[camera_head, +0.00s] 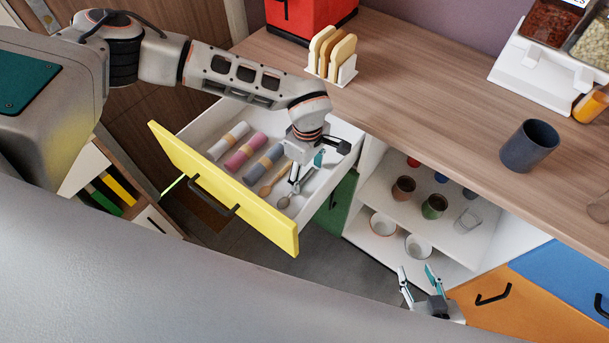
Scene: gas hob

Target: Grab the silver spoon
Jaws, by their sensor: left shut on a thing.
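The silver spoon (284,203) lies in the open yellow-fronted drawer (220,190), at its right end, with its bowl towards the drawer front. My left gripper (295,182) reaches down into the drawer and is shut on the silver spoon near its handle. The gripper hides part of the handle. A wooden spoon (265,190) lies just left of the silver spoon, close to the gripper. My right gripper (415,269) is low in the view, in front of the open shelves, with its fingers apart and nothing between them.
Several rolled cloths (247,154) lie in the drawer left of the spoons. The wooden counter (430,90) above carries a toast rack (333,70) and a dark cup (529,145). Shelves (385,200) with cups and bowls stand right of the drawer.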

